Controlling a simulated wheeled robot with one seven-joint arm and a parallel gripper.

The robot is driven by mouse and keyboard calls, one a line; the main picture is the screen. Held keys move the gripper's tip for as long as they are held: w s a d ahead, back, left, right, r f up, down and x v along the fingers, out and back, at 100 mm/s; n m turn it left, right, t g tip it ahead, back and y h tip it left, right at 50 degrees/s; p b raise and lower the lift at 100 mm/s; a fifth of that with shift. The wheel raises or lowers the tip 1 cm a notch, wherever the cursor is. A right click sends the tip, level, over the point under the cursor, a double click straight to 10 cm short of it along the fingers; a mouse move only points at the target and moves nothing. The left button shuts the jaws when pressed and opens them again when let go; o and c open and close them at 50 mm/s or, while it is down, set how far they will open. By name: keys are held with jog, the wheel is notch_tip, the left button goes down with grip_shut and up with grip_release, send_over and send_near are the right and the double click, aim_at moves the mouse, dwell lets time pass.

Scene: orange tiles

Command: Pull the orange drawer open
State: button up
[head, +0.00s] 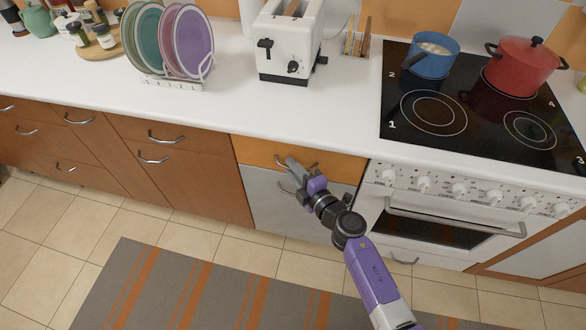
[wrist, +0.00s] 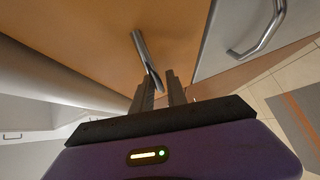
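The orange drawer (head: 257,151) is in the counter front, left of the oven, and its front looks flush with the cabinets. Its orange front (wrist: 100,40) fills much of the wrist view. Its silver bar handle (head: 311,164) is partly hidden by my gripper (head: 289,164) in the head view. In the wrist view the handle (wrist: 143,50) runs down toward my gripper (wrist: 160,76). The two dark fingers are apart, with the near end of the handle between their tips. I cannot tell whether they touch it.
A grey drawer front (head: 262,197) with its own handle (wrist: 262,30) lies below the orange one. The oven (head: 440,230) stands to the right. A striped rug (head: 190,290) lies on the tiled floor. The floor before the drawers is otherwise clear.

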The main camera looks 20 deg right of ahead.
jog(key=shift+c, duration=0.2)
grip_shut()
dwell(1.3)
